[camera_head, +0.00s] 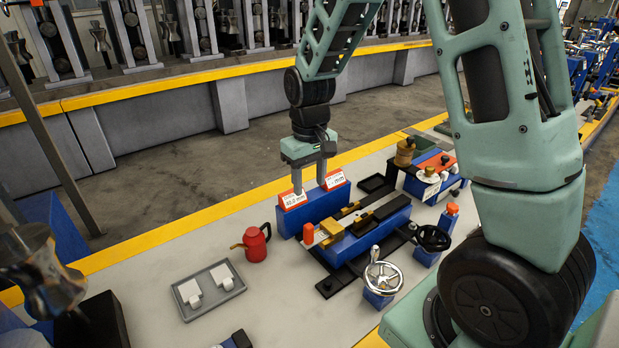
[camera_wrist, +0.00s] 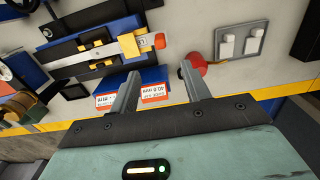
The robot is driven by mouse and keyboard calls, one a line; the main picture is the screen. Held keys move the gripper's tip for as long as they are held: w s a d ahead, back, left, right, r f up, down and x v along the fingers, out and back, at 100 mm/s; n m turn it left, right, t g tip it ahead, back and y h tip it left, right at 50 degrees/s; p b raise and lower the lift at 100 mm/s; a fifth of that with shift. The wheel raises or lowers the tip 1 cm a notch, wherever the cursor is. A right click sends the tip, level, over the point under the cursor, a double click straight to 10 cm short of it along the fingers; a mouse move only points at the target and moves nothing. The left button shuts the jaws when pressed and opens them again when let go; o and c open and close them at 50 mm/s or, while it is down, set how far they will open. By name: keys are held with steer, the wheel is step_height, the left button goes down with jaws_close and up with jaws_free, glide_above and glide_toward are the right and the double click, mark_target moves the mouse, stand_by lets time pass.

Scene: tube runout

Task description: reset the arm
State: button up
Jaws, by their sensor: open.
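My gripper (camera_head: 309,184) points down over the workbench, its two grey fingers apart with nothing between them. It is just above or at the far side of a blue block (camera_head: 318,209) with two red and white labels; one reads 40.0 mm. I cannot tell whether the fingers touch this block. In the wrist view my gripper (camera_wrist: 159,70) also shows open. The blue labelled block (camera_wrist: 150,76) lies partly behind the left finger there, and a red can (camera_wrist: 194,74) shows behind the right finger.
A blue fixture (camera_head: 368,238) with a brass block stands right of the red can (camera_head: 256,243). A grey tray (camera_head: 208,290) holds two white pieces. A silver handwheel (camera_head: 383,277) stands nearer. A blue stand with knobs (camera_head: 433,178) is at the right. Bare benchtop shows at the left.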

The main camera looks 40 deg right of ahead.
steer(key=shift+r, duration=0.15)
steer(key=s+a+r+n, duration=0.2)
steer(key=s+a, duration=0.3)
steer(key=a, duration=0.3)
steer(key=s+a+r+n, duration=0.2)
steer(key=s+a, duration=0.3)
steer(key=a, duration=0.3)
steer(key=s+a+n, duration=0.2)
steer(key=s, duration=0.4)
steer(key=s+a+n, duration=0.1)
steer(key=s+a, duration=0.2)
steer(key=s, duration=0.4)
steer(key=shift+a+r+n+y, duration=0.3)
steer(key=shift+a+r+n, duration=0.05)
steer(key=shift+n, duration=0.05)
